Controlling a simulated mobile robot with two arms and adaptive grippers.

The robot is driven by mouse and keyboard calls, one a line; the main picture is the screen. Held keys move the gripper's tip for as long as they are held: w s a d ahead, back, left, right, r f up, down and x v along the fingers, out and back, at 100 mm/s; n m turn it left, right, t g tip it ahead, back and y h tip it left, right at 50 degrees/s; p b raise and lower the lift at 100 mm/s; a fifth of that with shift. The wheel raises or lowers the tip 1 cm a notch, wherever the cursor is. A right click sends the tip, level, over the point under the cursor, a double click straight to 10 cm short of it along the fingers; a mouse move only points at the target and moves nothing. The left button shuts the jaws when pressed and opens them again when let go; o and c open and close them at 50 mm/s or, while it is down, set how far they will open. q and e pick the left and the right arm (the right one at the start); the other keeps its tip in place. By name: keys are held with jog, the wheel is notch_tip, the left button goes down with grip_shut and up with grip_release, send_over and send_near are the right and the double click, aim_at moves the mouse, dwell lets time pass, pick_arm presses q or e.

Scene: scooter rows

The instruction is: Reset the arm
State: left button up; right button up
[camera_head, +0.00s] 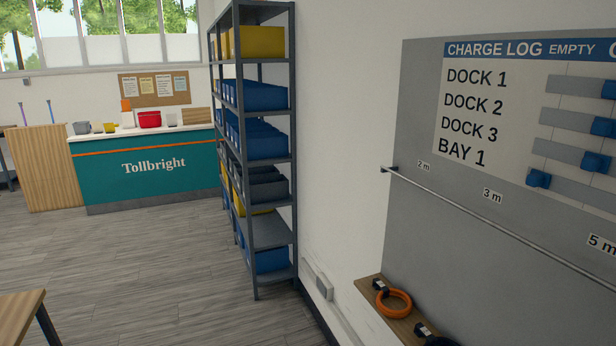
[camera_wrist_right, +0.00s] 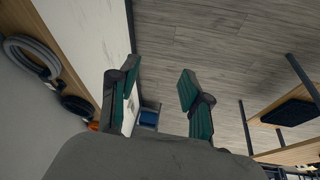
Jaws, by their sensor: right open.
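My right gripper (camera_wrist_right: 158,95) shows in the right wrist view with its two dark, green-padded fingers spread apart. Nothing is between the fingers; wall and grey floor show behind them. Neither arm nor gripper shows in the head view. My left gripper is in neither view.
A wall board (camera_head: 480,165) with blue sliders and a rail is at right. Below it, a wooden ledge (camera_head: 372,292) holds an orange ring (camera_head: 394,303). A metal shelf (camera_head: 293,130) with bins stands mid-view. A teal counter (camera_head: 110,180) is behind. The floor (camera_head: 150,260) between is clear.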

notch_tip(320, 180, down, 29)
jog(key=s+a+g+b, duration=0.1)
jog(key=s+g+b, duration=0.1)
jog(key=s+b, duration=0.1)
jog(key=s+d+f+g+b, duration=0.1)
jog(key=s+d+f+b, duration=0.1)
jog(key=s+f, duration=1.4)
notch_tip(320, 180, down, 3)
jog(key=shift+s+d+f, duration=0.1)
jog(key=shift+s+d, duration=0.15)
jog(key=shift+d, duration=0.2)
